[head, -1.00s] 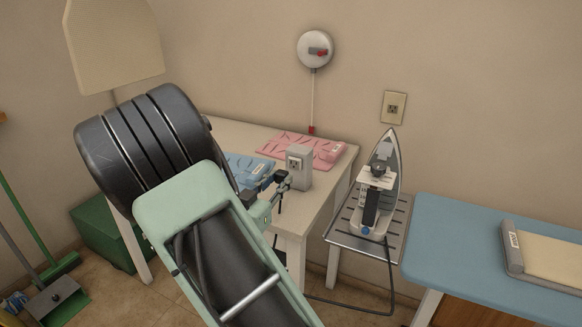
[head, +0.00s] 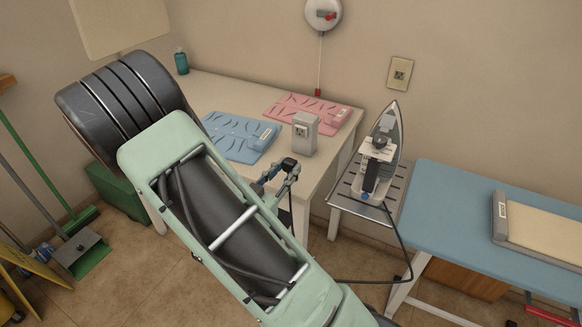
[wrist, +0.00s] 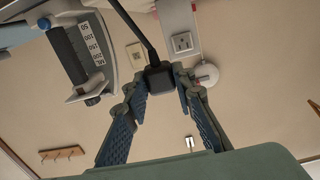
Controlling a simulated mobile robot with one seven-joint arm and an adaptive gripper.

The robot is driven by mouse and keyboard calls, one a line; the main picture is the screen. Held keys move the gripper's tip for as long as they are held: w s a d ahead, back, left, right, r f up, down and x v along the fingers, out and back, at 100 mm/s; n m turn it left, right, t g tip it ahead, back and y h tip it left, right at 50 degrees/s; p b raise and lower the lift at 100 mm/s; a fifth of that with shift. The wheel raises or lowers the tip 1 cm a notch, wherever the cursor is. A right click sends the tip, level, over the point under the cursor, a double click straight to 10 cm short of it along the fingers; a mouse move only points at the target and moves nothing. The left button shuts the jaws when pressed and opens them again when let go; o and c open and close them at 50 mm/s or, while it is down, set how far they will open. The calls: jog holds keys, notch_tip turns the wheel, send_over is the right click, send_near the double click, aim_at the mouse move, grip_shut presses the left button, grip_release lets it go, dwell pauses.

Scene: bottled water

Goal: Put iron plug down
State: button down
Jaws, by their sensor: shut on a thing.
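My gripper (head: 285,172) is shut on the black iron plug (wrist: 158,79), which sits between the fingertips in the wrist view with its cord rising from it. In the head view the gripper is at the table's front edge, in front of the grey outlet box (head: 305,133) and apart from it. The iron (head: 392,122) stands upright on a slatted metal rest (head: 342,192). Its black cord (head: 407,250) hangs down and runs towards my arm. The iron also shows upside down in the wrist view (wrist: 112,25).
The white table (head: 222,87) holds a blue mat (head: 240,136) and a pink mat (head: 308,110). A blue ironing board (head: 450,195) stands at the right. A wall outlet (head: 400,73) is behind. A green box (head: 118,190) is on the floor at the left.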

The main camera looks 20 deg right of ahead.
aim_at(288, 171)
jog(key=s+a+r+p, duration=0.1)
jog(key=s+r+p, duration=0.5)
jog(key=s+p, duration=0.3)
jog(key=w+f+b, duration=0.1)
jog(key=b, duration=0.3)
jog(key=w+f+b, duration=0.1)
jog(key=w+b, duration=0.1)
jog(key=b, duration=0.3)
jog(key=w+f+b, duration=0.1)
jog(key=w+b, duration=0.1)
jog(key=b, duration=0.2)
jog(key=shift+d+f, duration=0.1)
jog(key=shift+d, duration=0.3)
jog(key=b, duration=0.3)
jog(key=shift+w+d+f+b, duration=0.1)
jog(key=shift+w+d+b, duration=0.05)
jog(key=shift+b, duration=0.25)
jog(key=w+f+b, duration=0.1)
jog(key=w, duration=0.1)
jog(key=w+d+f+b, duration=0.1)
jog(key=w+f+b, duration=0.3)
jog(key=shift+w+d+f, duration=0.15)
jog(key=shift+d+f, duration=0.1)
jog(key=f+b, duration=0.2)
jog(key=f, duration=0.1)
jog(key=shift+w+d+f+b, duration=0.15)
jog(key=shift+w+b, duration=0.2)
jog(key=shift+w, duration=0.05)
jog(key=shift+f, duration=0.3)
